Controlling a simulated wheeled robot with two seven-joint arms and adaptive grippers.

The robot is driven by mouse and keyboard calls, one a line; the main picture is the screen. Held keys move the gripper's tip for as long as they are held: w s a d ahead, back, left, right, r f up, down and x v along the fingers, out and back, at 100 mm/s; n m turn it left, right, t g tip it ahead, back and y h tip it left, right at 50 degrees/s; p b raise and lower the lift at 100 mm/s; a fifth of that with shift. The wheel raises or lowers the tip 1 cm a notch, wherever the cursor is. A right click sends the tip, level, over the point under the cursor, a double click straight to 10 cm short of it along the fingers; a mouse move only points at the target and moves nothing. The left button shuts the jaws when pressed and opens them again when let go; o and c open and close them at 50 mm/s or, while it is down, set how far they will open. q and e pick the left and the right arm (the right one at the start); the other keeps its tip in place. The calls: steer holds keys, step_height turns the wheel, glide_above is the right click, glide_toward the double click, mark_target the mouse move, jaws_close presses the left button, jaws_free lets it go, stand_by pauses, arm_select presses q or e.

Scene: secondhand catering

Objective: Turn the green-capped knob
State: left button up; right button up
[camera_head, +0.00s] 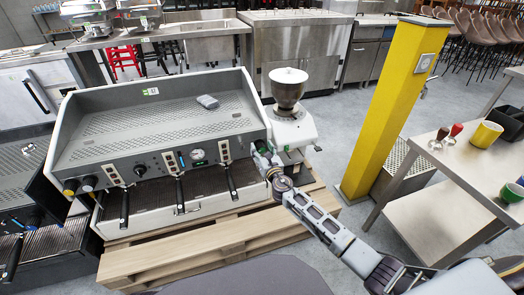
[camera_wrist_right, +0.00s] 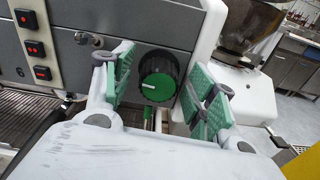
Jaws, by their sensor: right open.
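The green-capped knob (camera_wrist_right: 158,84) has a black ribbed rim and a green face with a short white mark pointing left. It is on the front right end of the grey espresso machine (camera_head: 160,120). My right gripper (camera_wrist_right: 162,76) is open, with one green-padded finger on each side of the knob; whether the pads touch it I cannot tell. In the head view my right gripper (camera_head: 266,163) is at the machine's right end and hides the knob. My left gripper is not in view.
A coffee grinder (camera_head: 290,125) stands close beside the machine on a wooden pallet (camera_head: 200,240). Portafilter handles (camera_head: 179,195) stick out in front. A yellow column (camera_head: 392,110) and a table (camera_head: 425,160) with cups are at the right.

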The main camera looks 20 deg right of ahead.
stand_by(0.3)
steer(key=c, duration=1)
